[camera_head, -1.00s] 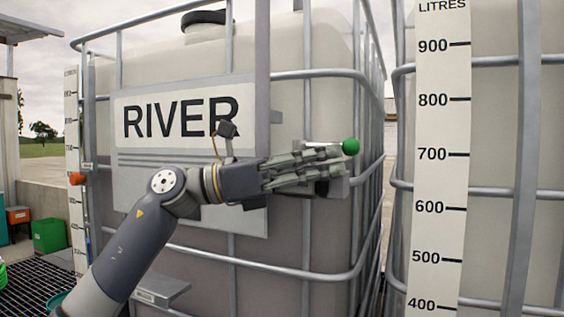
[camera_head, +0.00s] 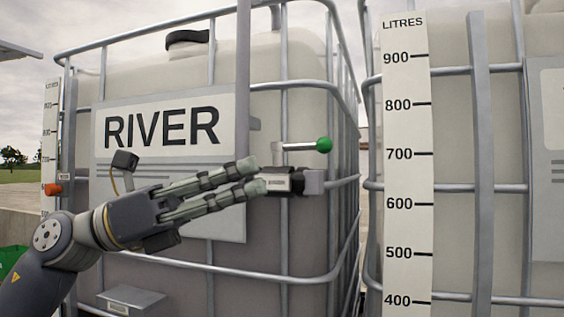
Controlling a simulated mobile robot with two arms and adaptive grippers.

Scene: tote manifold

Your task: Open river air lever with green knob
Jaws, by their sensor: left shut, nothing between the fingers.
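The green knob (camera_head: 324,144) sits at the right end of a short metal lever (camera_head: 298,147), which lies about level above a small dark and silver valve body (camera_head: 283,181) on the front of the RIVER tote (camera_head: 285,235). My left gripper (camera_head: 257,175) comes in from the left, its fingers close together and empty. The fingertips are at the left edge of the valve body, below and left of the knob. I cannot tell whether they touch the valve body. The lever and knob are in full view. My right gripper is not in view.
The RIVER sign (camera_head: 162,130) is behind my left arm. Metal cage bars (camera_head: 230,269) run around the tote. A second tote with a LITRES scale (camera_head: 408,180) stands close on the right, with a narrow gap between. An orange knob (camera_head: 53,189) is at the left.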

